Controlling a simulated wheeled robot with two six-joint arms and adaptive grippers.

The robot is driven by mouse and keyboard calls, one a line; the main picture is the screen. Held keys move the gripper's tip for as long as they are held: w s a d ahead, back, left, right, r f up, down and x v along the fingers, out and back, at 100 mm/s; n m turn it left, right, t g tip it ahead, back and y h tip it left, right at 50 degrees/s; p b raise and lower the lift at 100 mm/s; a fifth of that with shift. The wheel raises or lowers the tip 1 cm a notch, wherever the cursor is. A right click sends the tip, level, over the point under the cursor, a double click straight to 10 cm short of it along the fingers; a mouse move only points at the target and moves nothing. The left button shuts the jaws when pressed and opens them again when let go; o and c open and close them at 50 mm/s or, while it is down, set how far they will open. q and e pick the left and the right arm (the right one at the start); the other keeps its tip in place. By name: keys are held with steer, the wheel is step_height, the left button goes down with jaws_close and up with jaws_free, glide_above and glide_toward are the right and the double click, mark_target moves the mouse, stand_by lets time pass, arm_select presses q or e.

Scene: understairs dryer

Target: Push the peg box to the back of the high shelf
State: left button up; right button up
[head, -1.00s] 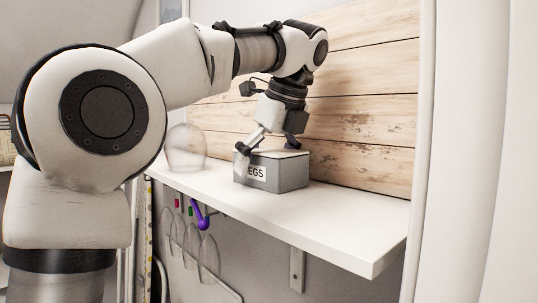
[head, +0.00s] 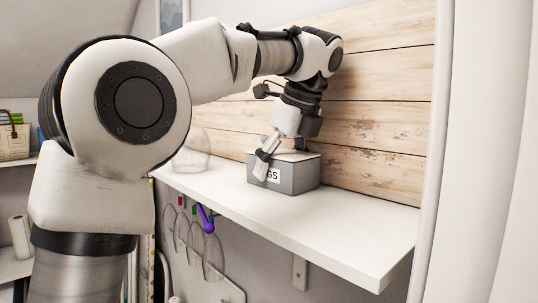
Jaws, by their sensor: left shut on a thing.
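The peg box (head: 299,178), a grey box with a pale lid and a white label partly covered by a finger, sits upright on the white high shelf (head: 345,228). It stands close to the wooden back wall; I cannot tell whether it touches it. My left gripper (head: 282,156) reaches down over the box from above. One finger is at its labelled front face and the other is near the far side of the lid, partly hidden. The gripper is shut on the box. My right gripper is not in view.
A clear glass dome (head: 191,153) stands on the shelf left of the box. The shelf right of the box is bare, up to a white upright (head: 434,170). Below the shelf hang clear looped items and a purple-handled tool (head: 206,220). Side shelves stand at far left.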

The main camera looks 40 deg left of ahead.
mark_target(280, 152)
arm_select(q)
steer(key=shift+w+r, duration=0.1)
steer(key=o, duration=1.4)
steer(key=shift+r, duration=0.6)
steer(key=v, duration=0.6)
steer(key=shift+s+d+r, duration=0.3)
steer(key=shift+d, duration=0.05)
